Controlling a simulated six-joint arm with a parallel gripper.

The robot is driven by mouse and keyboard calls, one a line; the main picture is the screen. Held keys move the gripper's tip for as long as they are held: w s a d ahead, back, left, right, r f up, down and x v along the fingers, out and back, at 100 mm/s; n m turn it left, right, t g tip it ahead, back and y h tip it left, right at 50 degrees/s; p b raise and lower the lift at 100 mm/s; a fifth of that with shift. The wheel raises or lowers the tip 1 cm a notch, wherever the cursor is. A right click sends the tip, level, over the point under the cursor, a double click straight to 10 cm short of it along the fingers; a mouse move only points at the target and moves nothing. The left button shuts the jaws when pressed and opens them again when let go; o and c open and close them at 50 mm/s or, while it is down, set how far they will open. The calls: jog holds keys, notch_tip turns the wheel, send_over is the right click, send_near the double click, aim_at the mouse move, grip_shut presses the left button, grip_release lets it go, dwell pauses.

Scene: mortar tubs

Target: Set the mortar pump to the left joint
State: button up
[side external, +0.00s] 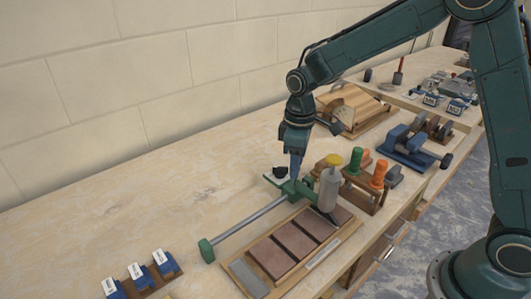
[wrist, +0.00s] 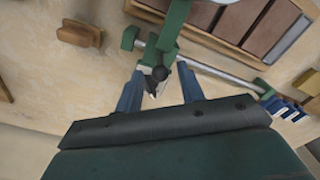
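The mortar pump (side external: 329,188) is a grey cylinder with a yellow cap on a green carriage (side external: 291,187). The carriage rides near the right end of a steel rail (side external: 250,217), which also shows in the wrist view (wrist: 215,72). The pump's tip is over the right part of a row of brown bricks (side external: 272,257) with dark joints; the left joint is clear of it. My gripper (side external: 295,178) is low over the carriage. In the wrist view its blue fingers (wrist: 160,90) are apart, with a black knob (wrist: 159,73) between or just beyond them; contact is unclear.
A green end block (side external: 206,250) stands at the rail's left end. A wooden rack with green and orange handles (side external: 378,175) stands right of the pump. Blue-and-white labelled blocks (side external: 135,271) sit at the front left.

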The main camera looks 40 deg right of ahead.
jog(key=shift+f, duration=1.75)
grip_shut()
